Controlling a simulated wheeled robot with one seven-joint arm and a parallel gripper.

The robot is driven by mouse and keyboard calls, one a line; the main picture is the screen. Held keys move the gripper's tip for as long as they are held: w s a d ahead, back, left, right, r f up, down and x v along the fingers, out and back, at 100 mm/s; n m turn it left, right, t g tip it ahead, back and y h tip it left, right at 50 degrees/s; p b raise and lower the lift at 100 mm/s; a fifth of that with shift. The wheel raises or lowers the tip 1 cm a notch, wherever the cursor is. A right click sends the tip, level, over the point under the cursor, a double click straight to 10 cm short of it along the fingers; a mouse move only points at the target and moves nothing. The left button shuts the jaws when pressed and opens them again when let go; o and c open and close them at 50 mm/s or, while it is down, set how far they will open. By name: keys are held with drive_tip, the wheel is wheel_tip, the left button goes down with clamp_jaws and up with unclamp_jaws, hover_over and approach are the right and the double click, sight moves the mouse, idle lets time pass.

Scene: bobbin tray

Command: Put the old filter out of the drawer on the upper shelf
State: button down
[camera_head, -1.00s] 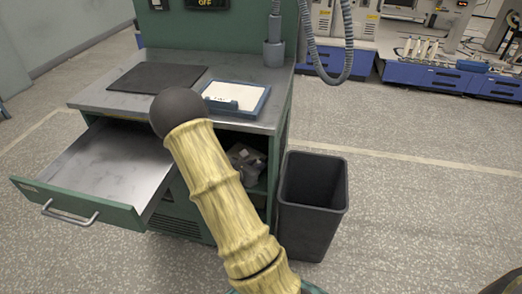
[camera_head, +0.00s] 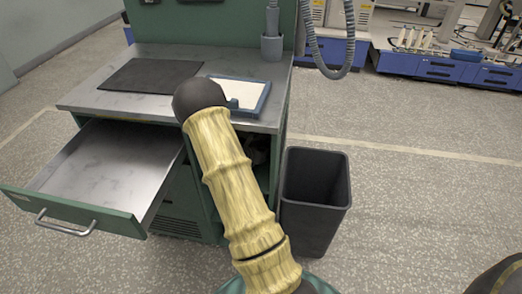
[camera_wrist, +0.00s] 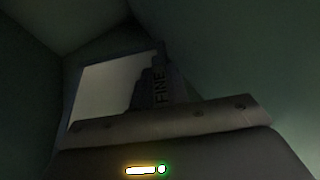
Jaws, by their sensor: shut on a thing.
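The drawer (camera_head: 110,172) at the left is pulled out, and its visible floor is bare. My gripper (camera_wrist: 165,122) is inside a dark space with greenish walls in the wrist view. It is shut on a flat framed panel marked "FINE" (camera_wrist: 112,85), which I take to be the old filter; it has a pale grey face and a dark stepped edge. In the head view my arm hides the gripper and the filter. The cabinet's open bay (camera_head: 259,150) lies in shadow under the worktop, partly behind my arm. I cannot tell whether the filter touches a shelf.
A blue-framed tray or panel with a white face (camera_head: 250,97) lies on the worktop (camera_head: 92,98), beside a dark mat (camera_head: 150,75). A black bin (camera_head: 314,205) stands right of the cabinet. A grey hose (camera_head: 330,60) hangs above.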

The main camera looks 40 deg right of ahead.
wheel_tip(320, 180, down, 2)
drive_tip(key=shift+w+a+f+b, duration=0.1)
drive_tip(key=shift+a+f+b, duration=0.1)
drive_tip(key=shift+b, duration=0.1)
drive_tip(key=shift+a+f, duration=0.1)
drive_tip(key=shift+f, duration=0.05)
drive_tip(key=shift+s, duration=0.25)
drive_tip(key=c, duration=1.4)
unclamp_jaws()
drive_tip(key=shift+o, duration=0.2)
drive_tip(key=shift+w, duration=0.1)
